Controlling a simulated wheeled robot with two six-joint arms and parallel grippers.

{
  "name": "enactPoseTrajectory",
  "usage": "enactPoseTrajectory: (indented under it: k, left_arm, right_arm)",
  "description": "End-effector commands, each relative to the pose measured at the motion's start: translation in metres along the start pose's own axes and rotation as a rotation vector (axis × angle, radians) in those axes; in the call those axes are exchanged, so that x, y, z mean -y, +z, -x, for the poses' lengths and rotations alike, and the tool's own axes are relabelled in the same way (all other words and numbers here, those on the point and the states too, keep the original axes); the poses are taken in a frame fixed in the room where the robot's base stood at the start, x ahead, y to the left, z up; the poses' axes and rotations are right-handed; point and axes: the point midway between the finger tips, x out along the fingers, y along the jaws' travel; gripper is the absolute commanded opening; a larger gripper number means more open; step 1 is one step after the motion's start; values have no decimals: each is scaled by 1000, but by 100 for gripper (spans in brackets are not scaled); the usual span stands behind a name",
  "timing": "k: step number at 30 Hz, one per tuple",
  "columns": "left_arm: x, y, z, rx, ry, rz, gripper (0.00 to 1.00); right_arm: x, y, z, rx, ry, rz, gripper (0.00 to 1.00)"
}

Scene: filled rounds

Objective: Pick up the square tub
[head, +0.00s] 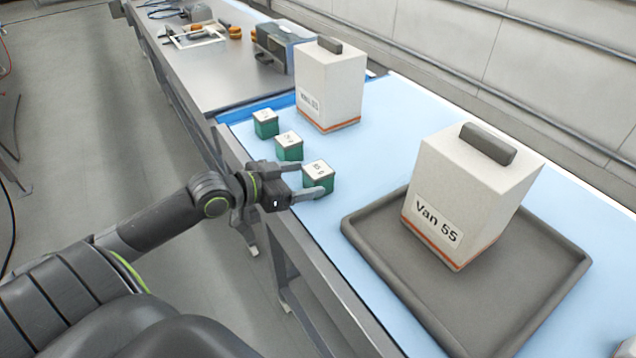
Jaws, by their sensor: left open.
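Three small square tubs, green with white labelled tops, stand in a row near the left edge of the blue table. They are a far tub (266,124), a middle tub (289,147) and a near tub (318,173). My left gripper (309,181) is open at the near tub. One finger shows in front of its lower side, and the other reaches its far left side, where its tip is partly hidden. I cannot tell whether the fingers touch it. My right gripper is not in view.
A large white box marked "Van 55" (462,200) with a dark handle stands on a dark grey tray (535,285). A similar white box (335,88) stands beyond the tubs. A metal bench (215,75) with devices lies farther back. Blue surface is clear between tubs and tray.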

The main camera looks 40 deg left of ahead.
Motion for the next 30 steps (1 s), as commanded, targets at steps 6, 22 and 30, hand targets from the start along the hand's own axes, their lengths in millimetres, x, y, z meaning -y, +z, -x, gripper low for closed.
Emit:
enactPoseTrajectory:
  k: [6, 22, 30]
  left_arm:
    - [0, 0, -14, 0, 2, 2, 74]
    - [2, 3, -61, -1, 1, 3, 74]
    - [1, 5, -68, 1, 1, -1, 74]
  right_arm:
    - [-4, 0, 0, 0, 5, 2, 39]
    - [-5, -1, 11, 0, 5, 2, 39]
    - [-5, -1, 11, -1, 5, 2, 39]
